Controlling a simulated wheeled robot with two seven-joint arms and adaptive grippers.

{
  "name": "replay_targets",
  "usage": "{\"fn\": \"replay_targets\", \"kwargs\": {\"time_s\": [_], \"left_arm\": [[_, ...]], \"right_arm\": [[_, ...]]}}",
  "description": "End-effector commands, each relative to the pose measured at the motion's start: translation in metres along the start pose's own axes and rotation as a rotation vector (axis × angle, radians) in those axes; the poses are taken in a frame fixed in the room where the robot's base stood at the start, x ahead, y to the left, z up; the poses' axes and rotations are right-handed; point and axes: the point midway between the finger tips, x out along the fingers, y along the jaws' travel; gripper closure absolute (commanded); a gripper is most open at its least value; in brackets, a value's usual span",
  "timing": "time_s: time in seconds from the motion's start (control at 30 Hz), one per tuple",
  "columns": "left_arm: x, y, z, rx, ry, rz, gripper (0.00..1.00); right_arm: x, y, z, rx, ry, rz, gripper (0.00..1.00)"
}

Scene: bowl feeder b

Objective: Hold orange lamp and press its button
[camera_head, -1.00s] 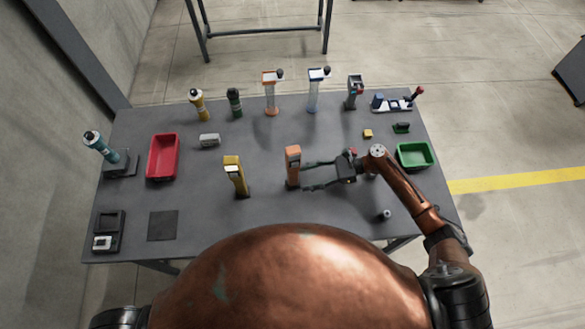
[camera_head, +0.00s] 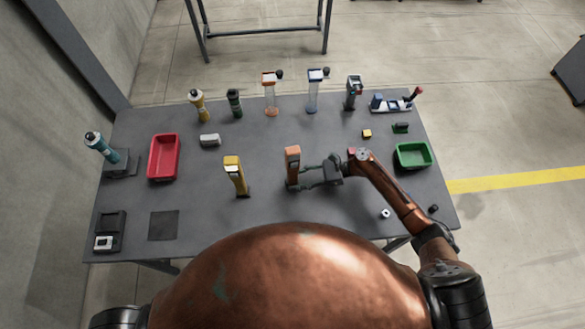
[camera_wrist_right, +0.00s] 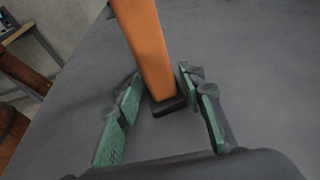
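The orange lamp (camera_head: 292,165) stands upright on the table, just right of the middle. In the right wrist view its orange body (camera_wrist_right: 147,48) rises from a dark base between the finger tips. My right gripper (camera_head: 304,172) reaches it from the right, and it also shows in the right wrist view (camera_wrist_right: 158,88). Its green-padded fingers are spread, one on each side of the lamp's lower part, with a visible gap on at least the right side. The lamp's button cannot be made out. My left gripper is not in view.
A yellow lamp (camera_head: 234,175) stands left of the orange one. A red bin (camera_head: 163,157), a green bin (camera_head: 413,156) and a dark square mat (camera_head: 163,226) lie on the grey table (camera_head: 265,205). Several tall devices line the back edge. The table in front of the lamps is clear.

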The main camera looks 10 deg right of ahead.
Motion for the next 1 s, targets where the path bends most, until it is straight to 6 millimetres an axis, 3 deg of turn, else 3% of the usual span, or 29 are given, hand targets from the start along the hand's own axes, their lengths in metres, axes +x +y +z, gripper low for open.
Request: {"fn": "replay_targets", "kwargs": {"time_s": [0.5, 0.6, 0.63, 0.9, 1.0], "left_arm": [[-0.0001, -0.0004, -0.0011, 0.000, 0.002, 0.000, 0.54], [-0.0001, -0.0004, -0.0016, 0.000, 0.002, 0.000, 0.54], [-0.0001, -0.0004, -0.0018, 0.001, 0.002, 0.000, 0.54], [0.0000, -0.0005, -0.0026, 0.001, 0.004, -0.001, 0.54], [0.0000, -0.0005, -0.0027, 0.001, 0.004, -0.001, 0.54]], "right_arm": [[-0.0003, 0.0001, -0.0002, 0.000, 0.000, 0.000, 1.00], [-0.0003, 0.0001, -0.0002, 0.000, 0.000, 0.000, 1.00], [-0.0003, 0.0001, -0.0002, 0.000, 0.000, 0.000, 0.81], [-0.0003, 0.0001, -0.0003, 0.001, 0.000, 0.000, 0.99], [-0.0003, 0.0001, -0.0003, 0.001, 0.001, 0.000, 1.00]]}}
